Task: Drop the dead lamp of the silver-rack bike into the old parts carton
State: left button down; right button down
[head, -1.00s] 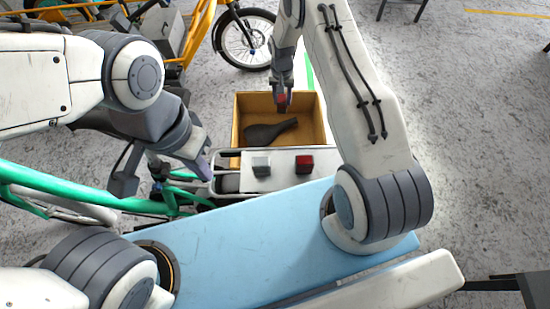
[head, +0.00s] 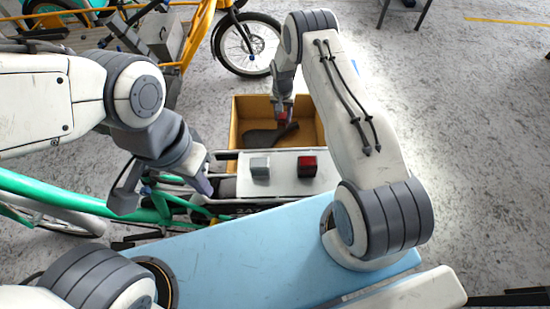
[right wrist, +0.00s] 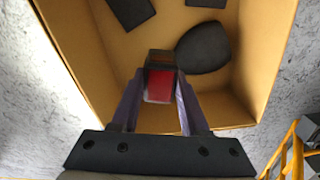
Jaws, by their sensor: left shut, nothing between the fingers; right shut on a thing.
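My right gripper (head: 284,118) is shut on a red lamp with a dark end (right wrist: 159,84). It holds the lamp over the open brown old parts carton (head: 236,125), whose inside fills much of the right wrist view (right wrist: 75,40). A black saddle (head: 262,138) lies in the carton, partly hidden by the gripper; it also shows in the right wrist view (right wrist: 204,48). My left gripper (head: 205,186) is shut and empty, left of the pale plate. A green bike (head: 75,203) stands at the left; a silver rack cannot be made out for certain.
A pale plate (head: 283,186) in front of the carton bears a grey block (head: 260,167) and another red lamp (head: 307,167). A dark flat piece (right wrist: 130,10) lies in the carton. A yellow bike's wheel (head: 249,46) stands behind.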

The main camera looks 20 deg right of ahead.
jog(key=shift+c, duration=1.7)
grip_release()
notch_tip(320, 180, up, 10)
jog(key=shift+w+a+r+p, duration=0.1)
jog(key=shift+a+r+p, duration=0.05)
jog(key=shift+r+p, duration=0.15)
jog(key=shift+f, duration=0.1)
